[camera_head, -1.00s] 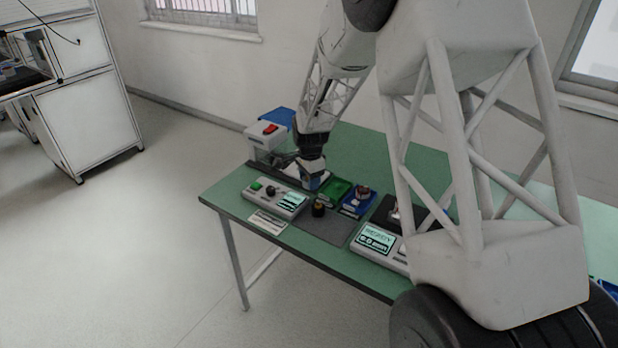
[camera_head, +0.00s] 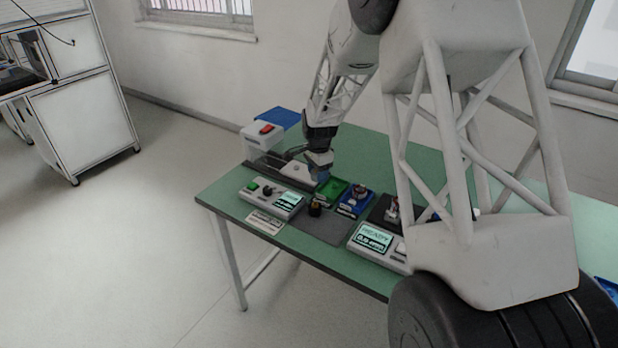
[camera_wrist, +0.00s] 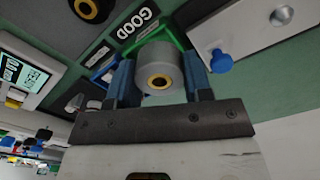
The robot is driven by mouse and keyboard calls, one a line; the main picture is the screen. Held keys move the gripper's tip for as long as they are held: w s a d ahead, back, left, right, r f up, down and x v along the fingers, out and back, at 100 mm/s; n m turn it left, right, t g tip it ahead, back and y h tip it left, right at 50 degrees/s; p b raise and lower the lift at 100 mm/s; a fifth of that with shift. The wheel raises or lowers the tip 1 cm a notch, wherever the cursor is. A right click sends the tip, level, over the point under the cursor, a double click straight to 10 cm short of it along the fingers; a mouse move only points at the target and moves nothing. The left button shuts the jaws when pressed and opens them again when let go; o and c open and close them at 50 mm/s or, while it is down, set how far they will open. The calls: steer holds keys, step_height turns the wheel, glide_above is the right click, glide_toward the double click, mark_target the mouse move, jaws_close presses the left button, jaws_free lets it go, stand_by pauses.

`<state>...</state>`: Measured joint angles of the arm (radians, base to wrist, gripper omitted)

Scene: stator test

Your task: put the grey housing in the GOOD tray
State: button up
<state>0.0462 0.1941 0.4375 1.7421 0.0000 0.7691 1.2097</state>
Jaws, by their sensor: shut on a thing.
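The grey housing (camera_wrist: 160,78) is a short grey cylinder with a brass-coloured ring at its centre. In the wrist view my gripper (camera_wrist: 160,66) is shut on it, with a blue finger on each side. In the head view my gripper (camera_head: 322,175) is at the left rear edge of the green tray (camera_head: 336,190), and the housing cannot be made out there. The tray's green rim (camera_wrist: 153,33) shows behind the housing in the wrist view, beside a GOOD label (camera_wrist: 138,22). The housing hides most of the tray. I cannot tell its height above the tray.
A blue tray (camera_head: 348,208) with parts in it stands right of the green one. A dark round part (camera_head: 315,209) is on the grey mat (camera_head: 318,225). Two devices with screens (camera_head: 272,198) (camera_head: 378,245) stand near the front edge. A power box (camera_head: 262,136) is behind left.

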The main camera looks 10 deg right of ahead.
glide_above(336, 183)
steer(key=shift+w+r, duration=0.1)
steer(key=shift+r, duration=0.25)
steer(key=shift+f, duration=0.2)
steer(key=shift+a+f, duration=0.1)
steer(key=shift+f, duration=2.05)
steer(key=shift+f, duration=0.9)
